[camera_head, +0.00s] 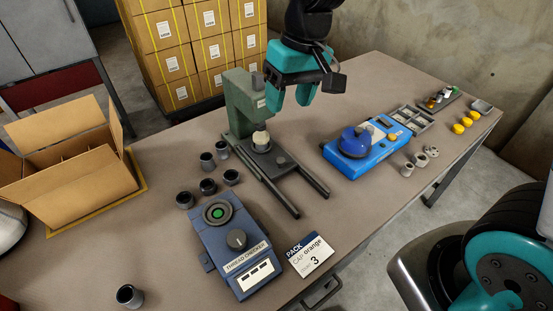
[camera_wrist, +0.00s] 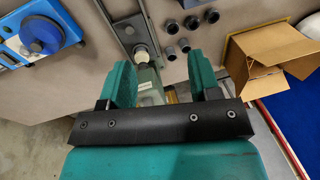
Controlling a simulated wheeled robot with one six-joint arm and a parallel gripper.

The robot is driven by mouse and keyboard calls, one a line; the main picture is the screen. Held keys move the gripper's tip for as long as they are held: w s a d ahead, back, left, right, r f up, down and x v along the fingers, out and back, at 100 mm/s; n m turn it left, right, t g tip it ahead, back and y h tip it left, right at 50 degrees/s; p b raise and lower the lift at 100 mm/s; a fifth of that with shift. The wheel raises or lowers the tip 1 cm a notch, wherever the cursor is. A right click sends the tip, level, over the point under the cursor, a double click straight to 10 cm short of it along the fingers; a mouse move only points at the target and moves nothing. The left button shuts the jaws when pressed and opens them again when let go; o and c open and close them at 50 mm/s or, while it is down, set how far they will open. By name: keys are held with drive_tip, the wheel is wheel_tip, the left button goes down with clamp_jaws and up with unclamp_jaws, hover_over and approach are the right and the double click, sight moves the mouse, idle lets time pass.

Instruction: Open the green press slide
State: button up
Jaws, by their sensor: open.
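The green press (camera_head: 243,104) stands on the table in the middle of the head view. Its slide (camera_head: 286,168) sits on two dark rails that run toward the table's front. A pale cream round piece (camera_head: 261,139) is on the slide under the press head; it also shows in the wrist view (camera_wrist: 144,59). My teal gripper (camera_head: 307,92) is open and empty, above and to the right of the press, apart from it. In the wrist view my gripper (camera_wrist: 163,82) has its fingers wide apart, with part of the press (camera_wrist: 148,84) visible between them.
A blue thread checker (camera_head: 232,240) and several dark cylinders (camera_head: 208,187) stand left of the rails. A blue device (camera_head: 360,148) is to the right. An open cardboard box (camera_head: 75,165) is at the left. A card (camera_head: 310,254) lies near the front edge.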

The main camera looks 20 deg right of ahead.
sight(281, 160)
drive_tip(key=w+d+f+m+h+b, duration=0.1)
drive_tip(key=w+d+f+m+h, duration=0.2)
drive_tip(key=w+f, duration=0.95)
drive_tip(key=shift+m+y, duration=0.3)
drive_tip(key=shift+y, duration=0.2)
drive_tip(key=f+p, duration=0.1)
drive_tip(key=f, duration=0.4)
drive_tip(key=f+p, duration=0.1)
drive_tip(key=f, duration=0.5)
drive_tip(key=f+p, duration=0.1)
drive_tip(key=f, duration=0.5)
drive_tip(key=shift+w+f, duration=0.2)
drive_tip(key=shift+w, duration=0.1)
clamp_jaws()
